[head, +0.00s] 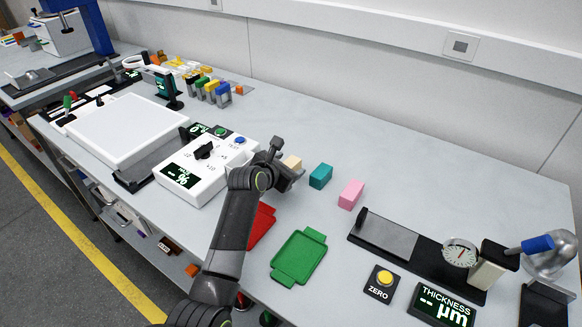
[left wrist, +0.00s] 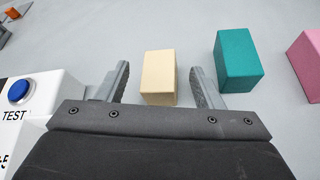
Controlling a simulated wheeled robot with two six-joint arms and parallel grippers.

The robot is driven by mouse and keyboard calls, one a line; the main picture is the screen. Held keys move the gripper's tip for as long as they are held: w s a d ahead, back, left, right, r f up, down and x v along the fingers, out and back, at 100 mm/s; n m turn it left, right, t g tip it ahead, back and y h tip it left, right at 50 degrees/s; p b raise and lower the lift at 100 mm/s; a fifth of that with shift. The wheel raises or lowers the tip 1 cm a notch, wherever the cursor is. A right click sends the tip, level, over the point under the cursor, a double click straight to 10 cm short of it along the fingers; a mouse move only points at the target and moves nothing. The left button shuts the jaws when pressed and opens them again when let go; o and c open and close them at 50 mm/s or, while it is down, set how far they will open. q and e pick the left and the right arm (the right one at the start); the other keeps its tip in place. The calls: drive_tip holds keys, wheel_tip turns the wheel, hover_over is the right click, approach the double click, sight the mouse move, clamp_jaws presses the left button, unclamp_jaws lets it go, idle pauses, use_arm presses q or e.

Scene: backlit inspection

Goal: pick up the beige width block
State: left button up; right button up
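The beige width block (head: 292,163) stands on the grey table, partly hidden by my left gripper in the head view. In the left wrist view the beige block (left wrist: 158,76) lies between the tips of my left gripper (left wrist: 160,84), with a gap on each side. The left gripper (head: 283,162) is open and empty. A teal block (head: 320,176) and a pink block (head: 350,194) stand to the right of the beige one; the teal block (left wrist: 237,60) is just outside the right finger in the wrist view. My right gripper is not in view.
A white control box (head: 190,182) with a dial and blue button stands close left of the gripper. A red tray (head: 262,226) and green tray (head: 299,257) lie nearer the front edge. A thickness gauge (head: 460,252) stands right. The table behind the blocks is clear.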

use_arm(q)
drive_tip(key=c, duration=1.1)
drive_tip(key=shift+o, duration=0.2)
drive_tip(key=shift+r, duration=0.1)
